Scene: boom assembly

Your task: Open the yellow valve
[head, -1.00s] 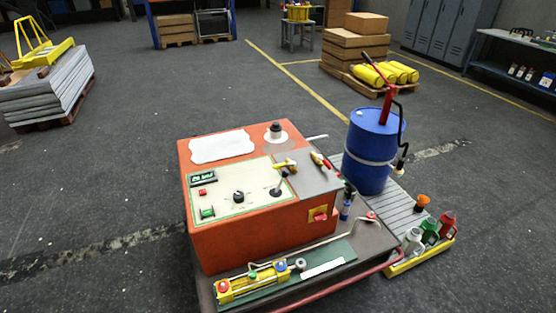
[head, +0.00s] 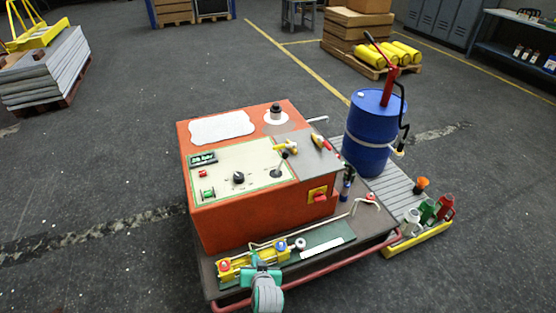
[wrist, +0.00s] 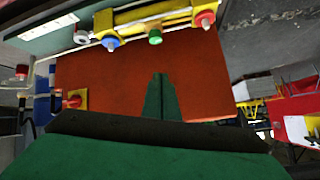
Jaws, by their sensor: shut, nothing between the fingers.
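The yellow valve handle (head: 287,146) lies on the grey panel at the top right of the orange machine (head: 245,220). A red handle (head: 321,142) sits to its right. My gripper (head: 262,267) is low in the head view, in front of the machine, near the yellow block with coloured knobs, well away from the yellow handle. In the wrist view its green fingers (wrist: 160,92) are together with nothing between them. I do not make out the yellow handle in the wrist view.
A yellow cylinder block (head: 240,264) with red and blue knobs lies on the cart's front ledge; it also shows in the wrist view (wrist: 150,20). A red rail (head: 330,265) edges the cart. A blue drum (head: 371,135) with a pump stands behind right. Bottles (head: 428,212) sit at right.

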